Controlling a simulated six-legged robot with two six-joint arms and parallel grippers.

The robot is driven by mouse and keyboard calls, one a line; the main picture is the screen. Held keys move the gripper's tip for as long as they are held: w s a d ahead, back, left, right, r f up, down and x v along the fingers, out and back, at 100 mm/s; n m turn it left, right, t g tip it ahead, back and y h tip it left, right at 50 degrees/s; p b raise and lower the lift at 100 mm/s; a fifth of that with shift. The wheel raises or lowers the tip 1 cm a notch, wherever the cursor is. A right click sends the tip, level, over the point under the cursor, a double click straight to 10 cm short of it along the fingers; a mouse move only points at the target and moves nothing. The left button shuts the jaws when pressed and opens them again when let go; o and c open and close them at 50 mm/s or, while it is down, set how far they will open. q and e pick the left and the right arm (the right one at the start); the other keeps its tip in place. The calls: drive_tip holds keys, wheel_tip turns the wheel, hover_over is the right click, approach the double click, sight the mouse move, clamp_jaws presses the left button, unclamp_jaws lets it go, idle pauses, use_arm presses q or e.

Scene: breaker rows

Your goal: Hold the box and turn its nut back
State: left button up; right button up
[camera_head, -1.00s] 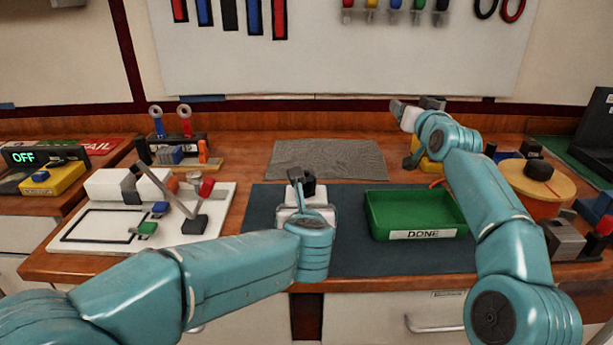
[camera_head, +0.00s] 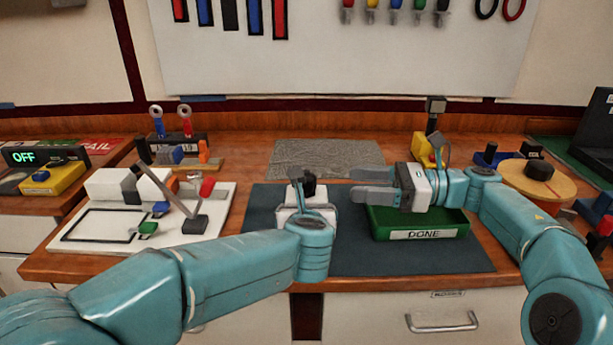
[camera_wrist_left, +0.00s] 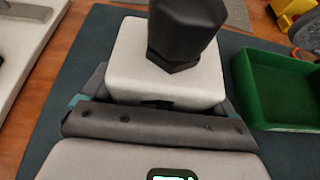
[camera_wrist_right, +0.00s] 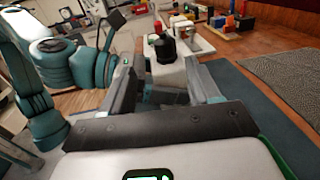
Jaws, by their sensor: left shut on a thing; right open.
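The white box (camera_wrist_left: 165,75) stands on the dark mat with a black hexagonal nut (camera_wrist_left: 185,35) on top. My left gripper (camera_head: 303,198) is shut on the box, a jaw on each side. In the head view the nut (camera_head: 309,184) shows above it, with the box largely hidden by that gripper. My right gripper (camera_head: 362,184) is open and empty, its fingers pointing left toward the nut, apart from it. In the right wrist view the box (camera_wrist_right: 172,72) and nut (camera_wrist_right: 165,47) appear ahead, between the open fingers.
A green tray marked DONE (camera_head: 420,234) lies beneath my right gripper. The dark mat (camera_head: 345,260) has free room in front. A grey textured pad (camera_head: 325,158) lies behind. A white board with a frame and lever (camera_head: 72,240) stands at left, a round wooden piece (camera_head: 545,188) at right.

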sight(307, 175)
drive_tip(key=a, duration=0.3)
drive_tip(key=w+a, duration=0.1)
drive_tip(key=a, duration=0.6)
drive_tip(key=shift+w+a+r, duration=0.15)
drive_tip(key=shift+w+a, duration=0.2)
drive_tip(key=shift+c, duration=0.2)
drive_tip(key=c, duration=0.9)
